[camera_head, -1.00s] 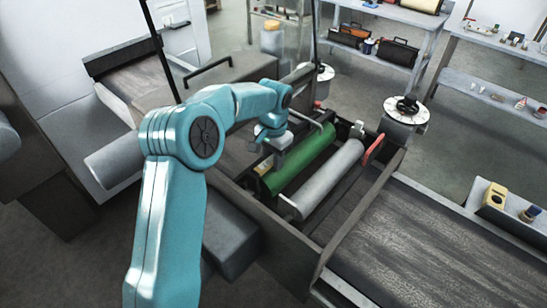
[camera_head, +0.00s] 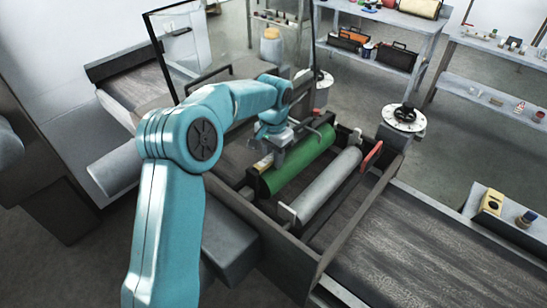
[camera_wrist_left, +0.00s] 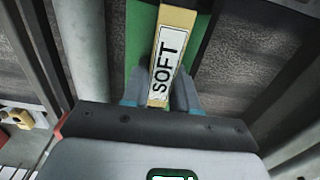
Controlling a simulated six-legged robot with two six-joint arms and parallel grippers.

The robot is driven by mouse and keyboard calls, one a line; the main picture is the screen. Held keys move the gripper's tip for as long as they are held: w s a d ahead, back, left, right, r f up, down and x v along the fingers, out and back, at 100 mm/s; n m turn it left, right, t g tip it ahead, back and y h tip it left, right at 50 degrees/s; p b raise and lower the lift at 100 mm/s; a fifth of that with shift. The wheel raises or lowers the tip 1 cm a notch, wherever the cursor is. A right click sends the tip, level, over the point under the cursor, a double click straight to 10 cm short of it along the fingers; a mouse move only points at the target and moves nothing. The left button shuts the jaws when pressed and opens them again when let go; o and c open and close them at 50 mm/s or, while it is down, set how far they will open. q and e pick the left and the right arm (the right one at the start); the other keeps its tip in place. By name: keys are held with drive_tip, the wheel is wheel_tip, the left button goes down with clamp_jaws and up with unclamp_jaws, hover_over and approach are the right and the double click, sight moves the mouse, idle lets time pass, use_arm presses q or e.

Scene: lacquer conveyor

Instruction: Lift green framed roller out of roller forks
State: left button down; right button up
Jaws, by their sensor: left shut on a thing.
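The green roller (camera_head: 302,162) lies lengthwise in the machine, beside a grey roller (camera_head: 328,187). In the head view it sits a little higher than the grey roller. Its yellow frame with a white SOFT label (camera_wrist_left: 166,55) shows in the left wrist view. My left gripper (camera_head: 283,150) is over the green roller's frame, and in the left wrist view its fingers (camera_wrist_left: 160,95) are shut on the yellow frame. The roller's fork seats are mostly hidden beneath it and the gripper. My right gripper is not in view.
The machine's dark side wall (camera_head: 262,248) borders the rollers. A red handle (camera_head: 372,155) and a handwheel (camera_head: 405,113) stand to the right. A conveyor belt (camera_head: 420,245) runs to the lower right. A glass panel (camera_head: 185,50) stands behind my arm.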

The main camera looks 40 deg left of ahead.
use_arm(q)
drive_tip(key=shift+r, duration=2)
drive_tip(key=shift+r, duration=1.45)
